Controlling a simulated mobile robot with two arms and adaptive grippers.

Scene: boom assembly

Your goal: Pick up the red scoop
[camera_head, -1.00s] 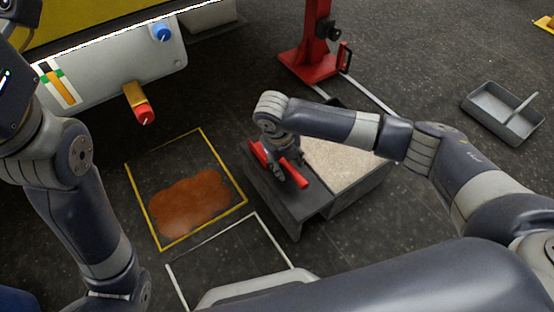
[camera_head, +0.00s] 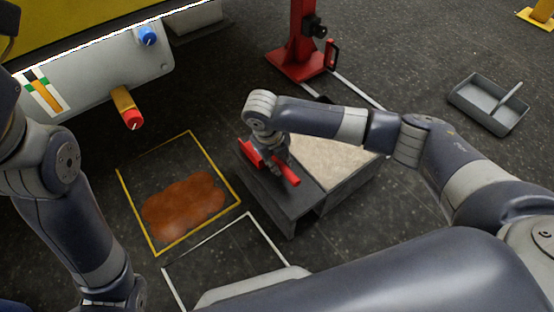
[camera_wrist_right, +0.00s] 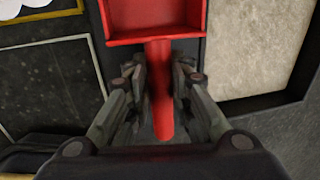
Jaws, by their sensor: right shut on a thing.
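The red scoop (camera_head: 290,175) is at the left side of the dark bench, its tray end toward the upper left and its handle toward the lower right. In the right wrist view the scoop's open tray (camera_wrist_right: 153,18) is at the top and its handle runs down between my fingers. My right gripper (camera_head: 277,160) is shut on the handle, and the fingers (camera_wrist_right: 160,88) flank it on both sides. I cannot tell whether the scoop is clear of the bench top. My left arm shows at the left edge, but its gripper is out of view.
The dark bench (camera_head: 278,205) has a pale sandy bed (camera_head: 335,158). A yellow floor frame with a brown patch (camera_head: 185,205) is left of it, above a white outline. A red stand (camera_head: 298,62) is behind, and a grey divided tray (camera_head: 488,103) lies at the right.

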